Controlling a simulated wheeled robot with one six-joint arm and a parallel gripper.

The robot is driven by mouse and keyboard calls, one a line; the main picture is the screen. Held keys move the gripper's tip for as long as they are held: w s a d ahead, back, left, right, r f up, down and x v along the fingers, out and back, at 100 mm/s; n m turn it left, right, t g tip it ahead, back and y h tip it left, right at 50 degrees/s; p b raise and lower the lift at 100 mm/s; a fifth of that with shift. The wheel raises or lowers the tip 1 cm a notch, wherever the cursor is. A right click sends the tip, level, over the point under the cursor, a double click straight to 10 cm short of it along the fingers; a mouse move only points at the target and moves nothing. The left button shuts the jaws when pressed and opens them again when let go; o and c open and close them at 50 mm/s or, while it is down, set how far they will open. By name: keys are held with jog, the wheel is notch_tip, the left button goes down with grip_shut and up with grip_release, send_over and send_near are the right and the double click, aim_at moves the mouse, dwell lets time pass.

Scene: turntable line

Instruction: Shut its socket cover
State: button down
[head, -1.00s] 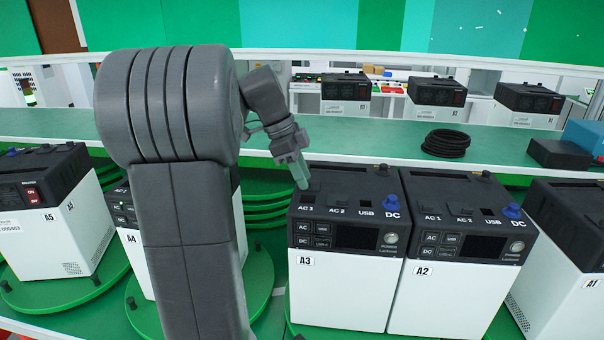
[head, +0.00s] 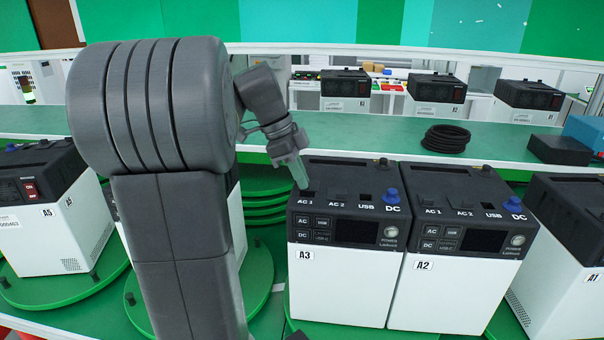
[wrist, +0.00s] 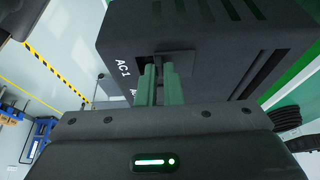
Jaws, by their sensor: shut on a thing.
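The power unit A3 (head: 336,265) is white with a black top and stands on a green turntable. Its top carries sockets marked AC 1, AC 2, USB and DC. My gripper (head: 302,184) reaches down to the AC 1 socket (head: 308,195) at the top's left. In the wrist view the green fingers (wrist: 157,70) are close together at a small dark socket cover (wrist: 178,60) beside the AC 1 label. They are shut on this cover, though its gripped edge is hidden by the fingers. The cover's exact angle is hard to tell.
Unit A2 (head: 455,290) stands close against A3's right side. A1 (head: 577,255) is farther right, A5 (head: 45,215) at far left. A blue DC cap (head: 390,197) sticks up on A3. Behind is a green shelf with a black cable coil (head: 446,139).

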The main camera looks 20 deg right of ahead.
aim_at(305, 198)
jog(key=s, duration=0.1)
jog(key=s+a, duration=0.1)
jog(key=shift+s+a+b, duration=0.25)
jog(key=shift+s+b, duration=0.05)
jog(key=shift+b, duration=0.1)
jog(key=c, duration=1.6)
grip_release()
jog(key=shift+s+a, duration=0.1)
jog(key=shift+o, duration=0.2)
jog(key=v, duration=1.3)
jog(key=shift+r, duration=0.45)
